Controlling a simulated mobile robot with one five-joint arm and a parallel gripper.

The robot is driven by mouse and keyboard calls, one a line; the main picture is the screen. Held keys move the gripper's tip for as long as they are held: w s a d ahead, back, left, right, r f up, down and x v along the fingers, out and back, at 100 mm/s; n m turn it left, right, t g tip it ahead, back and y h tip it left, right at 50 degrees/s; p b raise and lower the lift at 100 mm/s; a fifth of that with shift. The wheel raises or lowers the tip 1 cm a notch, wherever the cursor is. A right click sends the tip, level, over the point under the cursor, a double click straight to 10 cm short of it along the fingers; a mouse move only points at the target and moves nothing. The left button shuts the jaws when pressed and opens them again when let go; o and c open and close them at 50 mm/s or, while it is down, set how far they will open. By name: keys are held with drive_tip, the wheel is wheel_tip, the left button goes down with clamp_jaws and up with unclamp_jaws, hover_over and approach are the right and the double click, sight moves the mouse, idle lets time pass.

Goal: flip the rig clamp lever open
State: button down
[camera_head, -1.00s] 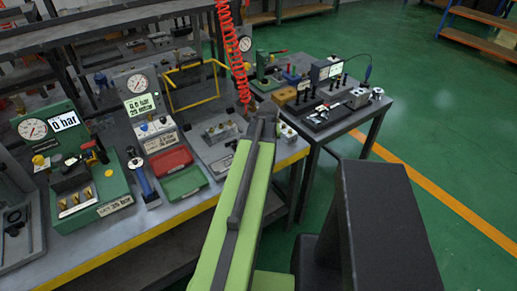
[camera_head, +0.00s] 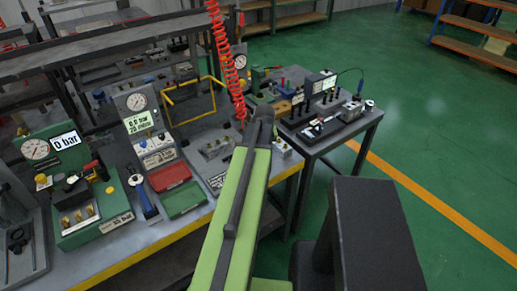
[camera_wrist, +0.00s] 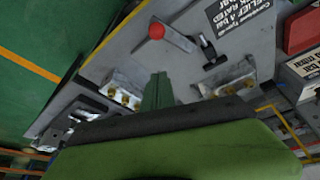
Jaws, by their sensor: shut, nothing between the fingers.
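In the wrist view a lever with a red ball knob (camera_wrist: 156,31) and a flat silver bar lies on the grey plate. A black clamp-like fitting (camera_wrist: 208,50) stands to its right. I cannot tell which of these is the rig clamp lever. My gripper (camera_wrist: 158,78) is shut and empty, its green fingers pointing over the plate, apart from the red knob in the picture. In the head view the gripper is hidden behind my green arm. A green rig (camera_head: 100,208) with a gauge reading 0 bar stands at left, with a red handle (camera_head: 92,167).
Silver valve blocks flank the fingers, left (camera_wrist: 122,90) and right (camera_wrist: 232,80). A red tray (camera_head: 170,176) and a green tray (camera_head: 184,197) sit on the bench. A coiled red hose (camera_head: 228,60) hangs near my arm.

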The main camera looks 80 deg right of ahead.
drive_tip(key=p+v, duration=0.2)
drive_tip(key=v, duration=0.1)
drive_tip(key=p+v, duration=0.1)
drive_tip(key=v, duration=0.1)
drive_tip(key=shift+w+a, duration=0.1)
drive_tip(key=shift+w, duration=0.15)
drive_tip(key=w+a+n+y, duration=0.15)
drive_tip(key=w+a, duration=0.25)
drive_tip(key=w, duration=0.7)
drive_tip(key=w+a+n, duration=0.2)
drive_tip(key=w+a, duration=0.1)
drive_tip(key=w, duration=0.9)
drive_tip(key=w+a+f+n+y, duration=0.1)
drive_tip(key=w+a+n, duration=0.2)
drive_tip(key=w+a, duration=1.25)
drive_tip(key=w+a+n+y, duration=0.1)
drive_tip(key=w+a+n, duration=0.1)
drive_tip(key=w+a, duration=0.55)
drive_tip(key=w+a+n, duration=0.2)
drive_tip(key=w+a, duration=0.2)
drive_tip(key=a, duration=0.6)
drive_tip(key=w+a+n+g, duration=0.1)
drive_tip(key=a+n, duration=0.3)
drive_tip(key=a, duration=2.1)
drive_tip(key=shift+w+a+f, duration=0.3)
drive_tip(key=shift+w, duration=0.4)
